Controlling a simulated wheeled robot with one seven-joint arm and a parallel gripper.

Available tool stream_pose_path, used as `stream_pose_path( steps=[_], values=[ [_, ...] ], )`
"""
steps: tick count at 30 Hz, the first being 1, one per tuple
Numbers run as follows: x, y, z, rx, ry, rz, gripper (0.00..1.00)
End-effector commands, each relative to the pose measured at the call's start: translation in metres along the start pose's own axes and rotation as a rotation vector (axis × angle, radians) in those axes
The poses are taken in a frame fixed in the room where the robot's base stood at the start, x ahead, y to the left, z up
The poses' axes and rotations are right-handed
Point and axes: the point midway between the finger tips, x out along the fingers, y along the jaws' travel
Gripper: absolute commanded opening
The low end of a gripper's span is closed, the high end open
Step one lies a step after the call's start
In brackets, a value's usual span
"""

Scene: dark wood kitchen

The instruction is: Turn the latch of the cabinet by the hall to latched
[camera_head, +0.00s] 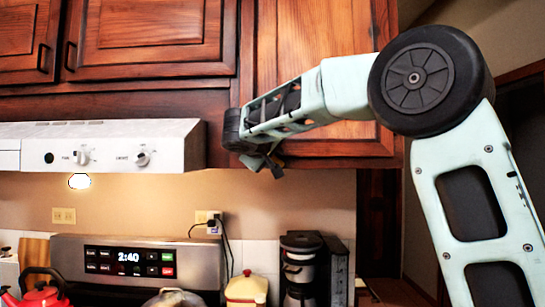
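The cabinet at the right (310,40), nearest the dark doorway, has a reddish wood door with a raised panel. The door looks closed. My arm reaches in from the right across the door's lower part. My gripper (268,165) is at the door's lower left corner, in front of or against the wood; I cannot tell if it touches. Its fingers are small, dark and partly hidden by the wrist, so open or shut does not show. No latch can be made out; the wrist and gripper cover that corner of the door.
A white range hood (110,146) juts out left of my gripper. Other upper cabinets (150,35) are at left. A dark doorway is at right.

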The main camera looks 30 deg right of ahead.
Motion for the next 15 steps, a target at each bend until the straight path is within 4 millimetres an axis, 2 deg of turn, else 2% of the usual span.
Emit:
stream_pose_path(
  steps=[2, 3, 6, 15],
  values=[
    [-0.0001, 0.0001, 0.0001, 0.0, 0.0, 0.0, 0.34],
    [-0.0002, 0.0001, 0.0001, 0.0, 0.0, 0.0, 0.23],
    [-0.0003, 0.0002, 0.0, 0.0, 0.0, 0.0, 0.0],
    [-0.0002, -0.0003, 0.0009, 0.017, 0.0, -0.006, 0.0]
  ],
)
